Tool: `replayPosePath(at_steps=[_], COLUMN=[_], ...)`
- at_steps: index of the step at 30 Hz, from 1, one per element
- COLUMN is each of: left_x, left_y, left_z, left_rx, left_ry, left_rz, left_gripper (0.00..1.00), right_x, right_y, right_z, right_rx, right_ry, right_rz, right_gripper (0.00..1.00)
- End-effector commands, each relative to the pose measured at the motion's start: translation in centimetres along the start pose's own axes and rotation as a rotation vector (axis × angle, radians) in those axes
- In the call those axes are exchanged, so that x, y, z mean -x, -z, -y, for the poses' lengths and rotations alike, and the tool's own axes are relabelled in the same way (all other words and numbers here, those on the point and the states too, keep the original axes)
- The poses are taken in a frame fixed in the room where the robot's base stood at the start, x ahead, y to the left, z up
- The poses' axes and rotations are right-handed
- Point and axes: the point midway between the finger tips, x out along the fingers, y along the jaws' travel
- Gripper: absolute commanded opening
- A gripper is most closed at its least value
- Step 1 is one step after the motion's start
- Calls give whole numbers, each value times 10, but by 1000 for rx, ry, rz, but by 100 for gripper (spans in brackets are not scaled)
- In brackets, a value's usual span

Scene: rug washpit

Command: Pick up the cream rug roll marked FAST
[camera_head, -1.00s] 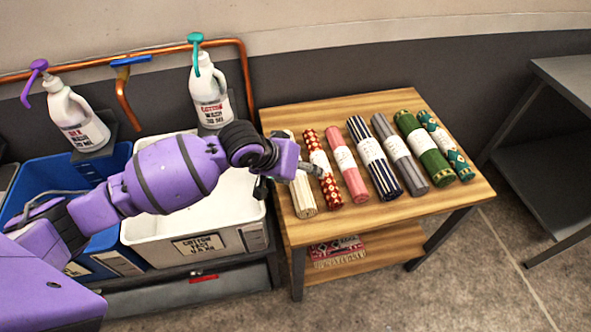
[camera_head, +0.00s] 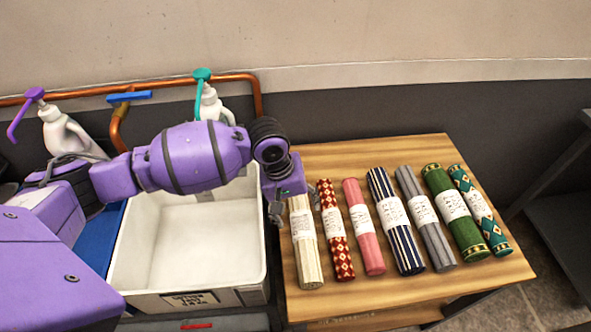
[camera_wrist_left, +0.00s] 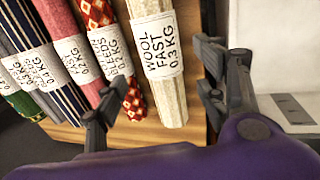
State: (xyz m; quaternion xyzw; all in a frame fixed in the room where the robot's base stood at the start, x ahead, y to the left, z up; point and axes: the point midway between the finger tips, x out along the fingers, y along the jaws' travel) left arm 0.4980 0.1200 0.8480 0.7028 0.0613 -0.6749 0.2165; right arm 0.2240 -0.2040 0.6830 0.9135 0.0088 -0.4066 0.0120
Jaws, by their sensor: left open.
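The cream rug roll (camera_head: 308,265) lies at the left end of the row on the wooden table. In the left wrist view its white band reads WOOL FAST 0.3 KG, and the roll (camera_wrist_left: 172,103) shows between the two finger sides. My left gripper (camera_head: 296,205) is open and empty over the far part of the roll, partly hiding it in the head view. In the wrist view my left gripper's fingers (camera_wrist_left: 158,100) are spread wide, one towards the red patterned roll and one past the cream roll. Contact is not clear. My right gripper is not in view.
A red diamond-patterned roll (camera_head: 343,257) lies close beside the cream one, then pink (camera_head: 371,252), navy striped (camera_head: 407,250) and several more rolls. A white basin (camera_head: 140,262) adjoins the table (camera_head: 500,277) on the left. Pump bottles (camera_head: 65,135) and copper piping (camera_head: 258,98) stand behind.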

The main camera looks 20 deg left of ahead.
Motion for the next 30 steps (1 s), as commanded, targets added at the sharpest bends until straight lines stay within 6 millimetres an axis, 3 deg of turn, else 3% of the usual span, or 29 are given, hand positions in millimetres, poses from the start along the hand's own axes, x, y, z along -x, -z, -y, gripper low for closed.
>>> replayPosePath(at_steps=[6,15,22,30], left_x=[-20,-61,-62,-62], left_y=[-1,-4,-3,-3], left_z=[-1,-1,-1,-1], left_rx=[-2,-2,-4,-4], left_ry=[-1,-2,-3,-3], left_rz=[-1,-3,-6,-6], left_gripper=[65,65,65,30], right_x=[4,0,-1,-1], right_y=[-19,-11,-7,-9], right_z=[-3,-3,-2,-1], right_rx=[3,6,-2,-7], right_ry=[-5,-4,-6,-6], right_rz=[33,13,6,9], right_gripper=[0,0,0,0])
